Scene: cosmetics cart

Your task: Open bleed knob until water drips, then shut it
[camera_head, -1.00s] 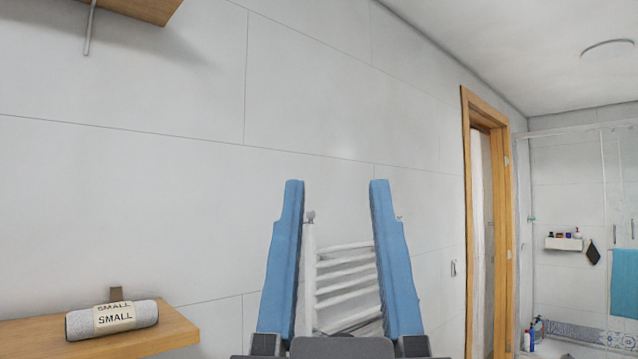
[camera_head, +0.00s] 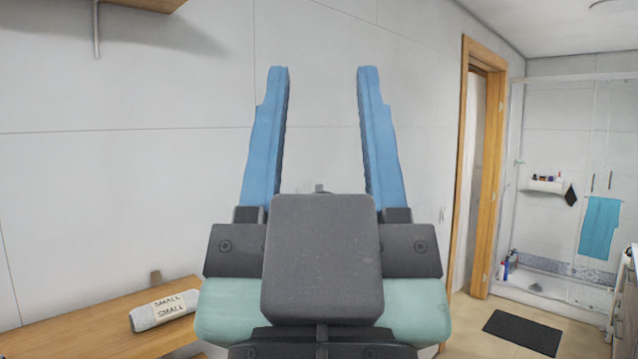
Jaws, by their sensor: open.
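My gripper (camera_head: 323,72) is in the middle of the head view, with its two blue fingers pointing up, wide apart and empty. Bare wall shows between the fingers. A small grey tip (camera_head: 320,188) shows just above the dark gripper body and looks like the bleed knob at the top of the towel radiator, though too little of it shows to be sure. The radiator itself is hidden behind my gripper. The fingertips are well above the grey tip in the picture and do not touch it. No water is visible.
A wooden shelf (camera_head: 100,322) with a rolled grey towel (camera_head: 165,311) is at the lower left. Another shelf (camera_head: 150,4) is at the top left. A wooden door frame (camera_head: 487,170) and shower (camera_head: 560,180) are at right. A dark mat (camera_head: 522,332) lies on the floor.

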